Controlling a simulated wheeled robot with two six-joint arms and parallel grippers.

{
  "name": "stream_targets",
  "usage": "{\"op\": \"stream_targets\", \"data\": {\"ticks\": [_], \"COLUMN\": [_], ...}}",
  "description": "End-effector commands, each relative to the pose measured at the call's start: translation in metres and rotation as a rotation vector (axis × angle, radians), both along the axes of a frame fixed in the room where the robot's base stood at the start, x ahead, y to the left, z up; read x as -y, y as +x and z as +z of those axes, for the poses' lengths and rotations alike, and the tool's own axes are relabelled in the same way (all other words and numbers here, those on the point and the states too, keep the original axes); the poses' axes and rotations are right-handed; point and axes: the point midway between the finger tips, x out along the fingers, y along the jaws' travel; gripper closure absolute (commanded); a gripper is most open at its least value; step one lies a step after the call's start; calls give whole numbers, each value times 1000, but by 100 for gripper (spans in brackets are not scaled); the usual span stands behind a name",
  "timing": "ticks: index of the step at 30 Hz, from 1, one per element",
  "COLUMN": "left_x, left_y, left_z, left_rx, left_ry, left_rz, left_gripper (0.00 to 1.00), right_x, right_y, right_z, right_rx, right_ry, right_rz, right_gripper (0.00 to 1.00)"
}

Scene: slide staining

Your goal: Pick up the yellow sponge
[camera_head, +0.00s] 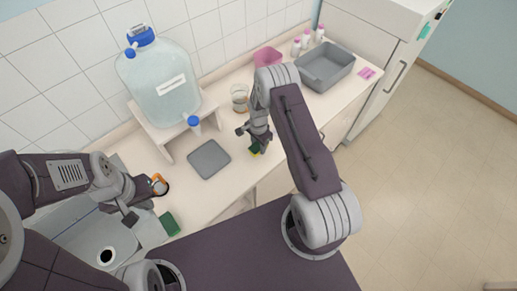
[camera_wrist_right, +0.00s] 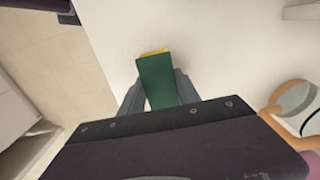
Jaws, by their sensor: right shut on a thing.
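The yellow sponge (camera_wrist_right: 155,53) shows mostly its green face in the right wrist view, with a thin yellow edge at its far end. It sits between the two fingers of my right gripper (camera_wrist_right: 160,100), which is shut on it. In the head view the sponge (camera_head: 255,150) is a small green and yellow patch at the counter's front edge, partly hidden by my right gripper (camera_head: 256,143). I cannot tell whether it touches the counter. My left gripper (camera_head: 145,203) is open, its fingers apart, over the sink side.
A green sponge (camera_head: 169,223) lies beside the sink (camera_head: 82,234). A grey flat tray (camera_head: 209,159) lies left of my right gripper. Behind are a large water jug (camera_head: 160,85) on a stand, a glass beaker (camera_head: 240,97), a pink container (camera_head: 267,57) and a grey bin (camera_head: 325,66).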

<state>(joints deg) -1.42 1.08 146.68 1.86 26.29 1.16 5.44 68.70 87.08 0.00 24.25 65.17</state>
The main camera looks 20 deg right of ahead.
Motion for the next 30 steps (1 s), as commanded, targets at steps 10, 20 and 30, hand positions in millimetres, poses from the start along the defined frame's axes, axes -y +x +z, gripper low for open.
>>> {"op": "stream_targets", "data": {"ticks": [10,20,30], "left_x": [0,0,0], "left_y": [0,0,0], "left_z": [-36,-52,-52], "left_rx": [0,0,0], "left_ry": [0,0,0], "left_rz": [0,0,0], "left_gripper": [100,100,100], "right_x": [56,109,114], "right_y": [-11,-24,-25], "right_z": [49,85,90], "right_rx": [6,2,1], "right_ry": [-1,0,0], "right_rz": [-7,-1,0], "right_gripper": [100,100,100]}}
